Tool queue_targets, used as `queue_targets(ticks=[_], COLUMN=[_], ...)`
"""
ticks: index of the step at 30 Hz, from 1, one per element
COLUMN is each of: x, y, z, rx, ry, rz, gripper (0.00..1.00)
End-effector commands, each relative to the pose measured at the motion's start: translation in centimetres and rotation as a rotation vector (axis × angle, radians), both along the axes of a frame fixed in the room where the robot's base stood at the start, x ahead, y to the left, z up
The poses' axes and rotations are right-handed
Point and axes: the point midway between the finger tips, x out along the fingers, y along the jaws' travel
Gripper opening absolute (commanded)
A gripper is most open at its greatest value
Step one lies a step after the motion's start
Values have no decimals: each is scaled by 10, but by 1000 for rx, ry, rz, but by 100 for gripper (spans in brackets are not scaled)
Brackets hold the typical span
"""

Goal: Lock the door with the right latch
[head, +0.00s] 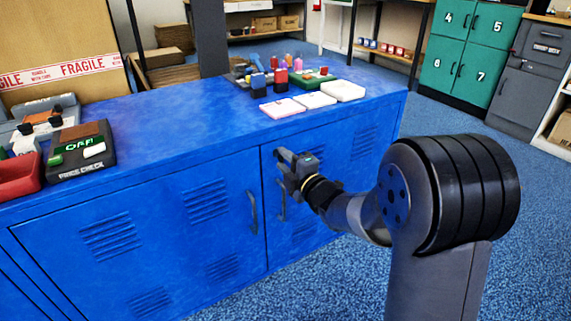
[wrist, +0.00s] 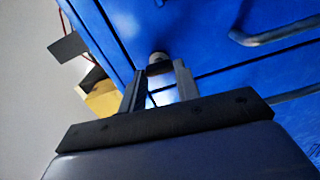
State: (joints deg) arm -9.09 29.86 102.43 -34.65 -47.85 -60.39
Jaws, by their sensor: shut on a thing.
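The blue cabinet (head: 150,225) has two doors with vents, a left door (head: 165,235) and a right door (head: 340,150), both looking shut. My gripper (head: 284,160) is at the upper left corner of the right door, just below the cabinet top. In the wrist view my gripper (wrist: 159,76) has its two fingers on either side of a small dark round knob (wrist: 158,60), which looks like the latch, and is shut on it. The knob's turn position cannot be told. My gripper hides the latch in the head view.
A grey bar handle (head: 253,212) is on the left door and another handle (head: 281,200) is on the right door, just below my gripper. White boxes (head: 315,100) and small coloured items lie on the cabinet top. Blue carpet (head: 365,270) in front is clear.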

Motion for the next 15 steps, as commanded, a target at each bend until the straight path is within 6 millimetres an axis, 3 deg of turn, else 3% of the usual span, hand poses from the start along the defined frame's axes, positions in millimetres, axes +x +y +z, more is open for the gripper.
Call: queue_targets(ticks=[15], x=[0], y=[1], z=[-1], rx=[-83], ry=[-56], rz=[2], gripper=[8])
